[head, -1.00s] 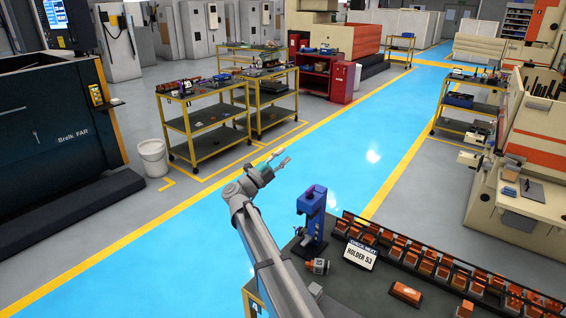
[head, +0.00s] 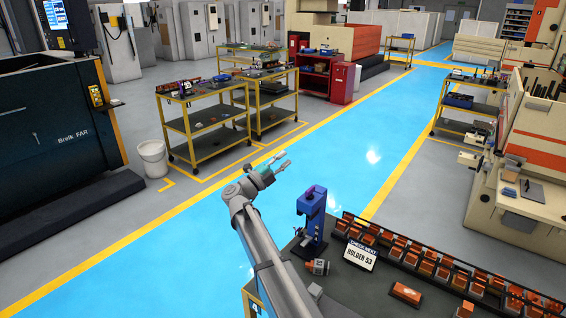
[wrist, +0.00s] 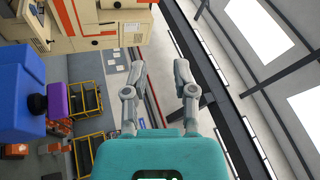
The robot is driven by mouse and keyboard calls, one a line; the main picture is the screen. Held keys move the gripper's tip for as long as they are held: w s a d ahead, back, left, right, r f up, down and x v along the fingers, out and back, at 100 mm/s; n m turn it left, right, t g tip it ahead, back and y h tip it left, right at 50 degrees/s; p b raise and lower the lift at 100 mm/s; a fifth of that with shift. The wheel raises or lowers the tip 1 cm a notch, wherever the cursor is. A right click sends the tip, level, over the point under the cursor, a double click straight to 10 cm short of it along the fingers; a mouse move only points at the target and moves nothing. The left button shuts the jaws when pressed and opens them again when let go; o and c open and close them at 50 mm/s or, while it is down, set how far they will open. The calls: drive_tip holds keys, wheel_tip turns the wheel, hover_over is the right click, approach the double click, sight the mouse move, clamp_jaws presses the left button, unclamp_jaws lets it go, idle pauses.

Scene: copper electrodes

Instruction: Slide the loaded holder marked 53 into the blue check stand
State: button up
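The blue check stand (head: 311,232) stands upright on the dark bench top, with a purple part at its top. Its blue body also fills the left edge of the wrist view (wrist: 20,85). A small grey and orange piece (head: 318,267) lies at the stand's foot. Which holder carries the mark 53 cannot be read. My gripper (head: 285,158) is raised, left of and above the stand. In the wrist view its fingers (wrist: 158,75) are spread apart with nothing between them.
A long black rack (head: 410,265) with several orange copper electrodes runs along the bench's far edge, right of the sign. An orange block (head: 406,292) lies in front of it. Bare bench top (head: 365,290) shows in the middle. Yellow carts (head: 205,130) stand far off.

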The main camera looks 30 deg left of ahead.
drive_tip(key=shift+w, duration=0.1)
drive_tip(key=shift+c, duration=1)
drive_tip(key=shift+w+d+r, duration=0.15)
drive_tip(key=shift+w+d, duration=0.05)
drive_tip(key=shift+w, duration=0.05)
clamp_jaws()
drive_tip(key=w+d+r+n+t+y+p, duration=0.1)
drive_tip(key=w+d+r+n+y+p, duration=0.2)
drive_tip(key=w+d+n+y, duration=0.65)
drive_tip(key=w+d+f+n+g+y, duration=0.4)
drive_tip(key=d+f+n+g+y, duration=0.4)
drive_tip(key=d, duration=0.5)
drive_tip(key=s+d+f+n+g+h+b, duration=0.1)
drive_tip(key=s+d+f+n+g+h, duration=0.15)
drive_tip(key=s+d+f, duration=0.55)
drive_tip(key=s+d+f+n+g+h+b, duration=0.15)
drive_tip(key=d+f+g, duration=0.25)
drive_tip(key=d+f, duration=0.55)
drive_tip(key=s+d+f+g+h, duration=0.1)
drive_tip(key=s+d+g+h, duration=0.1)
drive_tip(key=s+d, duration=0.7)
drive_tip(key=s+d+f+m+g+h, duration=0.1)
drive_tip(key=s+d+g, duration=0.4)
drive_tip(key=d, duration=0.8)
drive_tip(key=s+f+h, duration=0.1)
drive_tip(key=s+h, duration=0.1)
drive_tip(key=s, duration=0.1)
drive_tip(key=shift+s+d+f, duration=0.15)
drive_tip(key=shift+s+f, duration=0.05)
drive_tip(key=shift+s, duration=0.2)
